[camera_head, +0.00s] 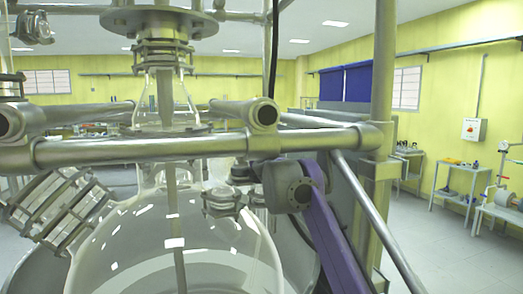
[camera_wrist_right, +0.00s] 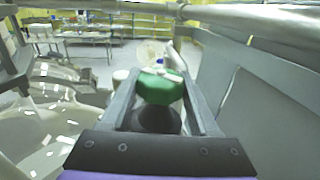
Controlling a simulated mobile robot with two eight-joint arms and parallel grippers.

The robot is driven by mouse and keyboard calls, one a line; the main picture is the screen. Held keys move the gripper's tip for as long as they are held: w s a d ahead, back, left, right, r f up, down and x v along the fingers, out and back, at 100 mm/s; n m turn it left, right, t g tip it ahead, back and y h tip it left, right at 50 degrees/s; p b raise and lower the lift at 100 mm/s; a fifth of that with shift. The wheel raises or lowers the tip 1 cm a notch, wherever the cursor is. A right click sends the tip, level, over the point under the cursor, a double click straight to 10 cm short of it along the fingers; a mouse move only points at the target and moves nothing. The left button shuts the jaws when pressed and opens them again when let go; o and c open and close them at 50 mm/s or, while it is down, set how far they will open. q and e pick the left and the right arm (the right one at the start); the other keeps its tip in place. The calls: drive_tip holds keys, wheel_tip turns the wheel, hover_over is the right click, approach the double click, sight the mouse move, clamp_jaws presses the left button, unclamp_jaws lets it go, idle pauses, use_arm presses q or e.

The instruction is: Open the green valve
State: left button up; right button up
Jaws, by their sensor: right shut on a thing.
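The green valve (camera_wrist_right: 160,94) shows in the right wrist view as a green knob above a dark stem. My right gripper (camera_wrist_right: 160,80) is around it, one grey finger on each side, and is shut on it. In the head view my purple right arm (camera_head: 335,240) rises beside the large glass vessel (camera_head: 190,240). There the right gripper is mostly hidden behind the steel pipe frame, and I cannot make out the green valve. My left gripper is in neither view.
A horizontal steel pipe (camera_head: 190,149) crosses close in front, and an upright post (camera_head: 384,90) stands right of it. The glass vessel also shows at the left of the right wrist view (camera_wrist_right: 50,110). A side table (camera_head: 455,184) stands at the far right, with open floor before it.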

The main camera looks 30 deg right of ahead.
drive_tip(key=shift+r, duration=0.1)
drive_tip(key=o, duration=1.4)
drive_tip(key=v, duration=1)
drive_tip(key=shift+s+a+b, duration=0.15)
drive_tip(key=shift+s+b, duration=0.2)
drive_tip(key=shift+c, duration=0.2)
